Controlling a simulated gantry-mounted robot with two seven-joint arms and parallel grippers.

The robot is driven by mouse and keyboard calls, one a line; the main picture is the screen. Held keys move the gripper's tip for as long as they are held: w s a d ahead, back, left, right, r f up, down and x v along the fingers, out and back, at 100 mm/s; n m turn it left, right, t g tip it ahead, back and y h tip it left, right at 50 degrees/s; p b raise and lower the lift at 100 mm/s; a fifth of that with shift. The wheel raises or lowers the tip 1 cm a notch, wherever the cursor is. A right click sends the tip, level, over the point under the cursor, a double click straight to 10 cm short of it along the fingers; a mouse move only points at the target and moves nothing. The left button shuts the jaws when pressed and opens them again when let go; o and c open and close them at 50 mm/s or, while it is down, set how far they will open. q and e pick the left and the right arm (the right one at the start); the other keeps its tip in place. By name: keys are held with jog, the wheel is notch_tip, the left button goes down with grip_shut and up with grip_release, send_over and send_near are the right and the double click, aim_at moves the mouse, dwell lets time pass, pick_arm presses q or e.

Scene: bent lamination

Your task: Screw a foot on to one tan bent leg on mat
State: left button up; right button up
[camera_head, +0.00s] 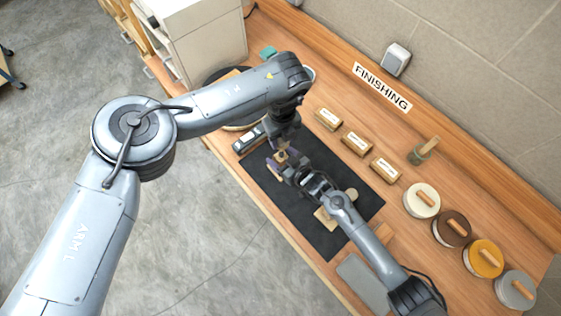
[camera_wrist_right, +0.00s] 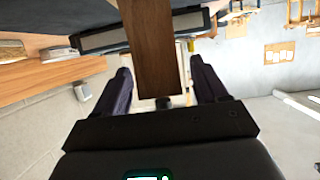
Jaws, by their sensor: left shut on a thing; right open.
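The black mat (camera_head: 263,180) lies on the wooden bench. My left gripper (camera_head: 283,147) comes down over the mat and is shut on a tan wooden piece (camera_head: 282,157), probably a bent leg; its shape is mostly hidden. My right gripper (camera_head: 281,164) is close beside it, low over the mat. In the right wrist view the right gripper (camera_wrist_right: 163,88) is open, with a brown wooden bar (camera_wrist_right: 150,45) between its fingers. A small dark piece (camera_wrist_right: 163,102) shows at the bar's end; I cannot tell whether it is a foot. Another tan piece (camera_head: 324,217) lies on the mat, partly under my right arm.
Several small labelled wooden boxes (camera_head: 356,142) stand behind the mat. Several round lidded tins (camera_head: 422,200) line the right side. A green pot (camera_head: 420,155) holds a wooden-handled tool. A grey flat plate (camera_head: 362,282) lies at the front right. A dark grey block (camera_head: 249,138) stands left of the mat.

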jog(key=shift+w+a+f, duration=0.1)
jog(key=shift+c, duration=0.3)
grip_shut()
